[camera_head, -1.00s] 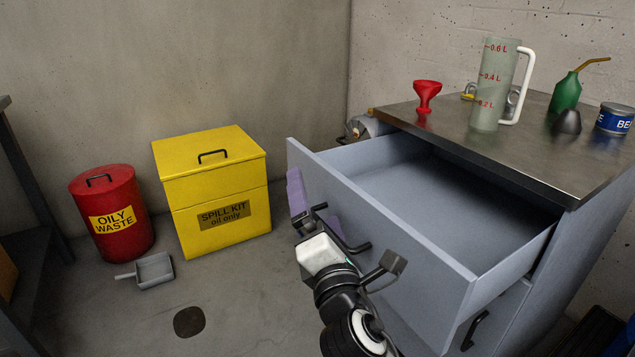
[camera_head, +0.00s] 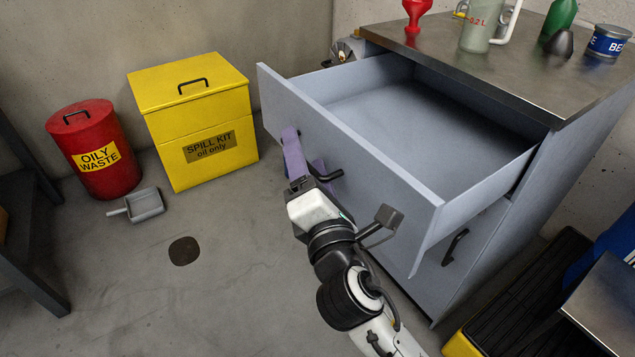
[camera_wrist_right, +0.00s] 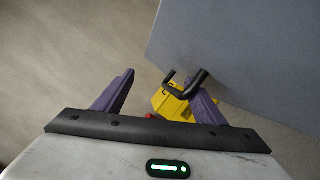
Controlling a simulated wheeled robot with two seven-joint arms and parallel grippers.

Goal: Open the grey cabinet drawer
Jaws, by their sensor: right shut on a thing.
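The grey cabinet (camera_head: 480,265) stands at the right. Its top drawer (camera_head: 350,165) is pulled well out, and the inside that shows is empty. In the right wrist view the handle (camera_wrist_right: 188,86) shows by the right-hand purple finger, and the fingers (camera_wrist_right: 158,82) stand apart. The exact contact is partly hidden. My left gripper is out of view.
A yellow spill kit box (camera_head: 190,120), a red oily waste bin (camera_head: 93,150) and a grey scoop (camera_head: 144,204) are on the floor at left. A black-topped step (camera_head: 530,300) is at lower right. Floor before the drawer is clear.

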